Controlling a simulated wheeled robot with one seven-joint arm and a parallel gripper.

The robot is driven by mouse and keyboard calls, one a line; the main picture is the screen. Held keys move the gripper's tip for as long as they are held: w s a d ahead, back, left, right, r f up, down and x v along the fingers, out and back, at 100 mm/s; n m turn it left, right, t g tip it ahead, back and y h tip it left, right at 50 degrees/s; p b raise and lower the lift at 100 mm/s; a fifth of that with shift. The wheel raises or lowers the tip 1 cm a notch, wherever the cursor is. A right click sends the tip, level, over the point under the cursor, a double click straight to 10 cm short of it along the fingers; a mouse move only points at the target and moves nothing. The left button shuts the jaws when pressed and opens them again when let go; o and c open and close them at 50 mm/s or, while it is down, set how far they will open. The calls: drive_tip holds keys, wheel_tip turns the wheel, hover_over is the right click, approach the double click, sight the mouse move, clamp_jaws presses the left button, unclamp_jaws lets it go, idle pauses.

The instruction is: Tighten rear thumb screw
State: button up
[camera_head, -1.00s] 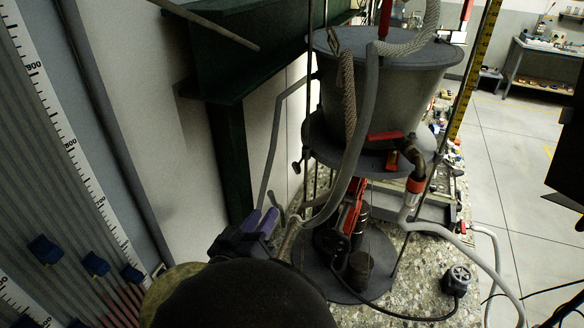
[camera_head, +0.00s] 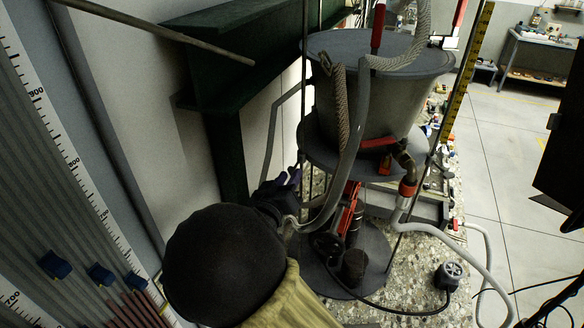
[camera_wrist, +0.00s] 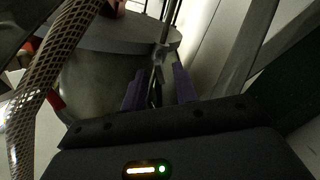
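The seepage tank (camera_head: 375,85) is a grey metal vessel under a round lid, standing on a round plate with thin upright rods. A small dark fitting (camera_head: 300,159), which looks like the rear thumb screw, sits at the plate's back left edge; its shape is hard to make out. My gripper (camera_head: 289,180) has purple fingers just below and left of it. In the wrist view, the fingers (camera_wrist: 158,88) stand apart on either side of a thin rod and a small grey metal piece (camera_wrist: 157,72). I cannot tell whether they touch it. My dark arm joint hides part of the wrist.
A braided hose (camera_head: 341,105) and a grey hose (camera_head: 357,150) hang near the gripper. A dark green steel beam (camera_head: 229,150) and a pale wall stand behind and left. A red jack (camera_head: 347,210) stands below the tank. A white hose (camera_head: 440,232) lies right.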

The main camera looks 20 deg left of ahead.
drive_tip(key=shift+w, duration=1.05)
drive_tip(key=shift+w+d, duration=0.15)
drive_tip(key=shift+w, duration=0.05)
drive_tip(key=shift+w, duration=0.1)
clamp_jaws()
